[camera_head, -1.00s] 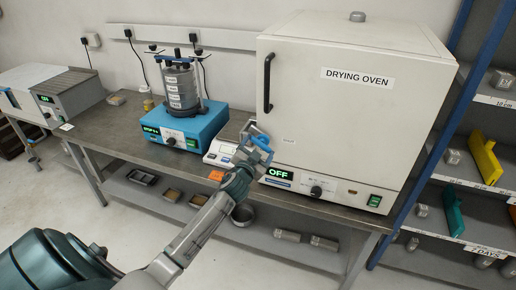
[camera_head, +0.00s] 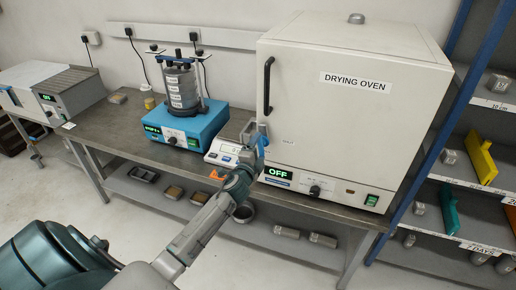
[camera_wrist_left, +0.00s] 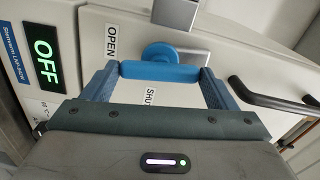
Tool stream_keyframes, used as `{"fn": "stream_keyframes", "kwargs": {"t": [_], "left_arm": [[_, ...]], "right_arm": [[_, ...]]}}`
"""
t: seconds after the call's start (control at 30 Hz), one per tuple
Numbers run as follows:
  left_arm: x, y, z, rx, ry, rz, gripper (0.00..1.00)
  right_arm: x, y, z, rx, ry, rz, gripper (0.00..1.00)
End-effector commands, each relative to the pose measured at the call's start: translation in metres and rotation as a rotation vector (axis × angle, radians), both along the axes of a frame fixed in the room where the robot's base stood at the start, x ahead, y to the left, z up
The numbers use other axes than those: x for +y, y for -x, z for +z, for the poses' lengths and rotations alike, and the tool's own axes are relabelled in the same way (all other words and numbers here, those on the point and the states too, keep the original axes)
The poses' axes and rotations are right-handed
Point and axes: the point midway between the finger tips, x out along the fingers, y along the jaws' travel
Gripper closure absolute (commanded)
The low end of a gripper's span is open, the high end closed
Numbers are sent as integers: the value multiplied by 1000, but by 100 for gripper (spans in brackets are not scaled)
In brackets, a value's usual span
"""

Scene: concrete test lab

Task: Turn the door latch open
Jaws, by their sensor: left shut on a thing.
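The door latch is a blue lever (camera_wrist_left: 160,71) on a round blue hub on the white oven door, seen close in the left wrist view. My left gripper (camera_wrist_left: 160,84) is shut on the latch, with one finger at each end of the blue bar. In the head view the left gripper (camera_head: 258,138) is at the lower left edge of the drying oven (camera_head: 340,110), partly hiding the latch. OPEN (camera_wrist_left: 112,40) and SHUT (camera_wrist_left: 151,97) labels sit beside the hub. The oven door looks closed. My right gripper is not in view.
A black door handle (camera_head: 268,86) stands above the latch. A small scale (camera_head: 223,152) and a blue sieve shaker (camera_head: 185,125) stand on the bench to the left. A blue-framed shelf (camera_head: 430,140) is at the right. The oven display reads OFF (camera_head: 278,173).

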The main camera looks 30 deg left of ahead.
Motion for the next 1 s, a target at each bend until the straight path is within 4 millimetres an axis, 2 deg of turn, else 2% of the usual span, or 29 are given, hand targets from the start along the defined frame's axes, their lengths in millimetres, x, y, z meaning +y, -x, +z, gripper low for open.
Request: {"fn": "stream_keyframes", "kwargs": {"t": [0.33,0.87,0.9,1.0], "left_arm": [[0,0,0,33,-134,0,43],[0,0,-1,39,-161,0,43],[0,0,-1,39,-161,0,18],[0,0,-1,39,-160,0,0]], "right_arm": [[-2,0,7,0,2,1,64],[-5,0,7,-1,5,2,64],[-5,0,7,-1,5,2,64],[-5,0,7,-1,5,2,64]]}}
